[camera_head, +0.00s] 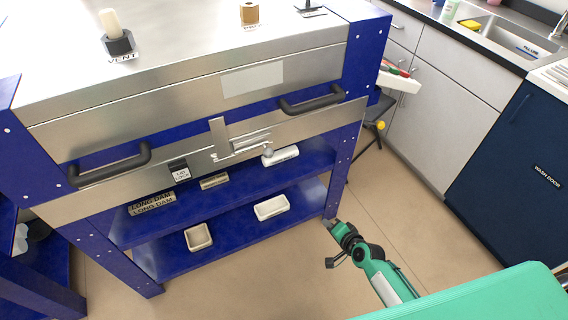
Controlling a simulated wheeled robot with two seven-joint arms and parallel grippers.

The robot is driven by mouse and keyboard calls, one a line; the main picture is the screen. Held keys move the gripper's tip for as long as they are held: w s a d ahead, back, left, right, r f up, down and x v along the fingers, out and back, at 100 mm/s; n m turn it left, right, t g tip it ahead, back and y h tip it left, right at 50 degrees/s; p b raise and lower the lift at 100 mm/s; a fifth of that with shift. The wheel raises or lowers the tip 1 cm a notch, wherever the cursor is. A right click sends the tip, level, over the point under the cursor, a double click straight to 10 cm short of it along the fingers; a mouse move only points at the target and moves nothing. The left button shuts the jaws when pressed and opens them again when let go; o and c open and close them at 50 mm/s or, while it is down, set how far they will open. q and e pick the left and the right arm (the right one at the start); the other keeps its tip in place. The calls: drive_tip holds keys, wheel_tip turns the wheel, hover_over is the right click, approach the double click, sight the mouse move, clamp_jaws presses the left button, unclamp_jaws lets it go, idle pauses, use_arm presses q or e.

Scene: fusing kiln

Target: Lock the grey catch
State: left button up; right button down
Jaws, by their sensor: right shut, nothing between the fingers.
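The grey catch (240,148) is on the front of the steel kiln (180,110), midway between two dark handles. My right gripper (330,224) is shut and empty, low by the blue stand's right front leg, below and right of the catch. Whether it touches the leg is unclear. My left gripper is out of view.
Dark handles (110,166) (312,100) stick out from the kiln front. Blue shelves (230,200) below hold several pale trays and blocks. A vent plug (116,36) stands on top.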

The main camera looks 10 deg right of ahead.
use_arm(q)
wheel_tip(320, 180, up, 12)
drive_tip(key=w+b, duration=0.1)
drive_tip(key=b, duration=0.4)
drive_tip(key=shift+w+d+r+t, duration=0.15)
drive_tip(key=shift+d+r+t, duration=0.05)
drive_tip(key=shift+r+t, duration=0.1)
use_arm(e)
drive_tip(key=w+a+r+m+t+y, duration=0.2)
drive_tip(key=r, duration=0.9)
drive_tip(key=w+a+r+m+t+y, duration=0.1)
drive_tip(key=w+a+r+t+y, duration=0.1)
drive_tip(key=r, duration=0.9)
drive_tip(key=shift+w+r+m+t+y, duration=0.2)
drive_tip(key=shift+r+m+t+y, duration=0.1)
drive_tip(key=shift+r+m+t, duration=0.1)
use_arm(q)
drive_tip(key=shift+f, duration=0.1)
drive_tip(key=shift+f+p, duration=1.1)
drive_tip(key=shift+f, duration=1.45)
use_arm(e)
drive_tip(key=w+a, duration=0.8)
drive_tip(key=shift+a+r, duration=0.2)
drive_tip(key=shift+r, duration=0.2)
